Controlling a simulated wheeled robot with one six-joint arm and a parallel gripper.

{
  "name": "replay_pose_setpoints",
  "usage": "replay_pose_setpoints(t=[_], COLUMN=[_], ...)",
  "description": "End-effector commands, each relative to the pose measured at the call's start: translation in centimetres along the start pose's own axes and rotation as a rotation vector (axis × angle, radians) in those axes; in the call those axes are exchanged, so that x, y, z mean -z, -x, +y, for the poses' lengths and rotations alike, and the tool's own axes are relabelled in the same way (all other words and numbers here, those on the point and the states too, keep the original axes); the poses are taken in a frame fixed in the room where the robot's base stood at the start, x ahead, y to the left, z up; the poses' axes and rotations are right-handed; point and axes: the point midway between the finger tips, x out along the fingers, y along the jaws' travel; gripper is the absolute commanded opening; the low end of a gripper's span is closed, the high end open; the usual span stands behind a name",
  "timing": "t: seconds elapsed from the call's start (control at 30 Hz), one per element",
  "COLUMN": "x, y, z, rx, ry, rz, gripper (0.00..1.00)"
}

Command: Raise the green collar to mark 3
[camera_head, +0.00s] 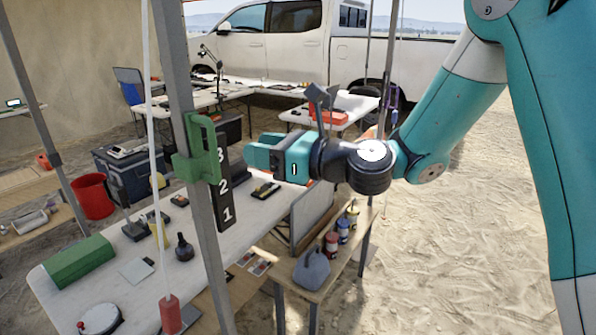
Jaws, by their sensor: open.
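The green collar (199,150) sits around the upright grey pole (172,60) left of centre. A dark plate (226,205) beside the pole carries white marks 3, 2 and 1 from top to bottom. The collar stands level with mark 3 in this view. My gripper (256,152) is open and empty, to the right of the collar and at about its height. The collar's far side is hidden.
A white table (125,250) behind the pole holds a green box (78,262) and small tools. A white cord with a red weight (170,314) hangs left of the pole. A wooden bench (335,265) with cans is below my arm. Open sand lies right.

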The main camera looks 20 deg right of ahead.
Motion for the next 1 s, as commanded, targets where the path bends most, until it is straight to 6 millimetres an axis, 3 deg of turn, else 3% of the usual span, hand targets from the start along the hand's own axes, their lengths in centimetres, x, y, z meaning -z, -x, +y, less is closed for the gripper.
replay_pose_setpoints(t=[0.2,0.4,0.87,1.0], x=[0.2,0.0,-0.1,0.3], y=[4.7,6.6,6.9,6.6], z=[-0.1,-0.1,0.0,1.4], rx=[0.005,0.002,0.000,-0.049], ry=[0.002,0.000,0.000,0.100], rz=[-0.002,-0.002,-0.002,0.029], gripper=[0.41,0.41,0.41,0.41])
